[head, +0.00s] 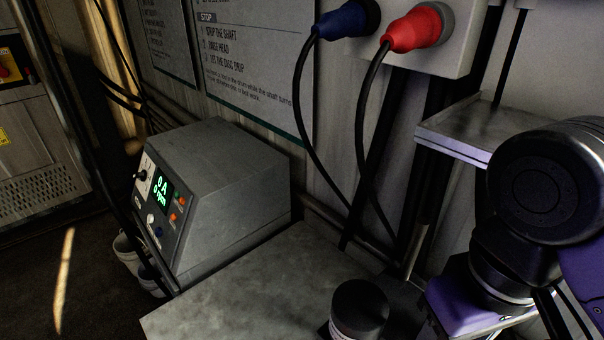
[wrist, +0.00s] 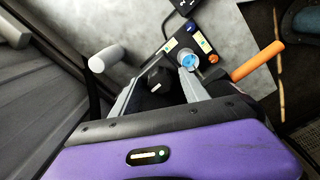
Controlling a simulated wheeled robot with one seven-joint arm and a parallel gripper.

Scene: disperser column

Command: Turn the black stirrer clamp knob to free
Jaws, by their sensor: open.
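A black knob (wrist: 157,74) with a small light mark shows in the wrist view, between my fingers; I take it to be the stirrer clamp knob. My gripper (wrist: 160,75) is open, with one grey finger on each side of the knob. I see no clear contact between fingers and knob. The knob's lower part merges with dark shadow, and its free and locked marks cannot be read. In the head view my gripper and the clamp knob cannot be made out.
An orange handle (wrist: 258,62) sticks out right of my gripper and a pale grey handle (wrist: 106,59) left. In the head view a grey control box (head: 232,190) with a lit green display stands at left. Blue (head: 347,19) and red (head: 414,28) plugs trail black cables along the wall.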

